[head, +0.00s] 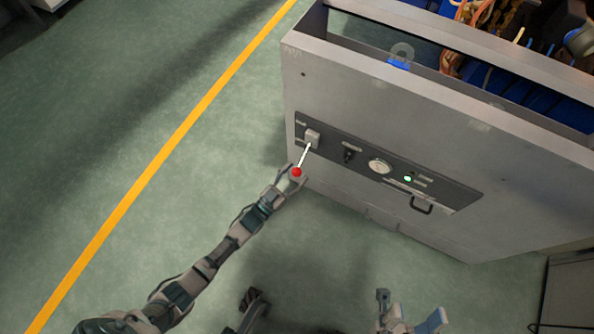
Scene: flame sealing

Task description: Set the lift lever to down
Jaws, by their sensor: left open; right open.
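The lift lever (305,157) is a thin pale rod with a red ball knob (297,172). It comes out of a grey block at the left end of the dark control panel (440,190) and points down and to the left in the picture. My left gripper (293,174) is open, with its fingers around or just beside the red knob. I cannot tell whether they touch it. My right gripper (408,312) is open and empty, low in the picture over the floor, well away from the panel.
The panel is on the front of a large grey metal cabinet (400,120). It also carries a black knob (349,155), a round gauge (379,166), a lit green lamp (407,178) and a black handle (421,206). The green floor (110,100) at the left is clear, crossed by a yellow line (150,172).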

